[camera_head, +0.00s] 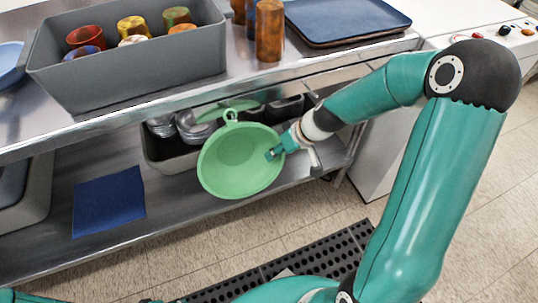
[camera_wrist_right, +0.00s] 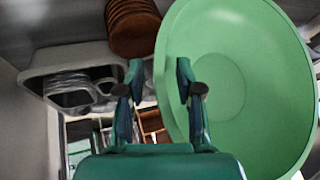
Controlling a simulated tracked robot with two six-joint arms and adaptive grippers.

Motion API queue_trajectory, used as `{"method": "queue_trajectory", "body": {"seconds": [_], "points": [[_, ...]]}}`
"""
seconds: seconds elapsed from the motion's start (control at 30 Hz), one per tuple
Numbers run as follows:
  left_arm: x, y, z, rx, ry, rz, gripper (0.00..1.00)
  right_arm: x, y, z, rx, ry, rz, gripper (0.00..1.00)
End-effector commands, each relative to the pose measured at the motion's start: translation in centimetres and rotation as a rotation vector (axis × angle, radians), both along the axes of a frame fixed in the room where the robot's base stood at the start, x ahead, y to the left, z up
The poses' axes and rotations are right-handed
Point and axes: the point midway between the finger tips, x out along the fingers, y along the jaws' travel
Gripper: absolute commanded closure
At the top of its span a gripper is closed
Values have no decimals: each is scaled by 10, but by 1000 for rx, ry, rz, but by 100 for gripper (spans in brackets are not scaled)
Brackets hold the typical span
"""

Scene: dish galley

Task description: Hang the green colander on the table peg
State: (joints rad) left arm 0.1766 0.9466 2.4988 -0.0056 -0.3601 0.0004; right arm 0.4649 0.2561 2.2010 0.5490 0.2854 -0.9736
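The green colander (camera_head: 232,172) is upright in front of the lower shelf, its open side facing the head camera. Its loop handle (camera_head: 231,116) points up, just below the table's front edge. My right gripper (camera_head: 276,152) is at the colander's right rim. In the right wrist view its two fingers (camera_wrist_right: 160,80) stand apart, with the colander rim (camera_wrist_right: 166,62) between them and a gap beside the left finger. I cannot make out a peg at the handle. A small grey fitting (camera_head: 313,97) projects under the table edge. My left gripper is out of view.
A grey bin (camera_head: 130,82) of coloured cups and a dark blue tray (camera_head: 345,18) stand on the table. Below are a bin with metal bowls (camera_head: 172,157) and a blue mat (camera_head: 108,200). A white appliance (camera_head: 383,160) stands at the right. The floor in front has a black perforated mat (camera_head: 315,255).

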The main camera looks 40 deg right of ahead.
Motion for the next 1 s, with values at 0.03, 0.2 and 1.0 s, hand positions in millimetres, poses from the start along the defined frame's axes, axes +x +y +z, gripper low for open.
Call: {"method": "queue_trajectory", "body": {"seconds": [0.03, 0.2, 1.0], "points": [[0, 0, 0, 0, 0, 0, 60, 0, 0, 0, 0, 0, 0, 65], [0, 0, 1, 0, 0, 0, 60, -4, -3, 10, -1, -5, -1, 65], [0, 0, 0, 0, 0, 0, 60, -48, -30, 103, 0, 1, 1, 65]]}}
